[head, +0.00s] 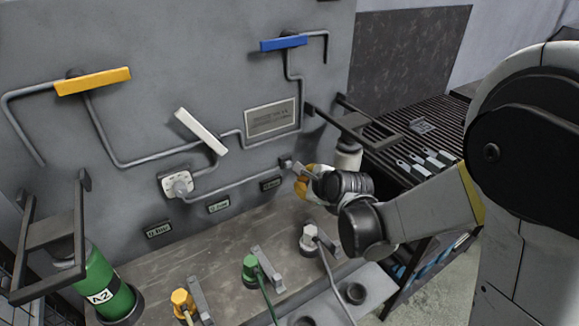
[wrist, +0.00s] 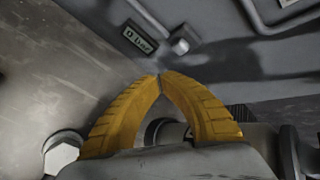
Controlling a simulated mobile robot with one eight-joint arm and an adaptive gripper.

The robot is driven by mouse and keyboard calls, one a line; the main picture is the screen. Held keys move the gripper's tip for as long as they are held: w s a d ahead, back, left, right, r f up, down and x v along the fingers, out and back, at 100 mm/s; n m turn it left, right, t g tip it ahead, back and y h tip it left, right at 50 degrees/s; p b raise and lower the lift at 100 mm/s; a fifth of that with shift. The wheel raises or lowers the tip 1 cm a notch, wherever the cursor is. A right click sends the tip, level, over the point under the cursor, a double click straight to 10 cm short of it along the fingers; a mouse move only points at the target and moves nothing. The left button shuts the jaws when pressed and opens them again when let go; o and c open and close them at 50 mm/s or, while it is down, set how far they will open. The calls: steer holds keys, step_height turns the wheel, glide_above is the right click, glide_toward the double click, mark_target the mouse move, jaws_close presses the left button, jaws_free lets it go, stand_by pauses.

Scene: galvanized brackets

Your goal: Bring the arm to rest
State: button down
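My gripper (head: 301,181) is at the end of my arm, in front of the grey panel near its lower right. In the wrist view its two yellow fingers (wrist: 160,76) curve together and their tips meet, with nothing visible between them. A square metal fitting (wrist: 180,42) on a pipe end and a small display (wrist: 138,38) lie just beyond the fingertips. The gap between fingertips and fitting is hard to judge. In the head view my gripper partly hides this corner.
The panel carries a yellow lever (head: 93,81), a white lever (head: 201,131) and a blue lever (head: 283,43). A green cylinder (head: 105,285) stands at lower left. Yellow (head: 182,299), green (head: 250,266) and white (head: 309,238) connectors stand on the bench. A slatted rack (head: 420,105) is at right.

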steer(key=shift+s+d, duration=0.55)
steer(key=shift+s, duration=0.3)
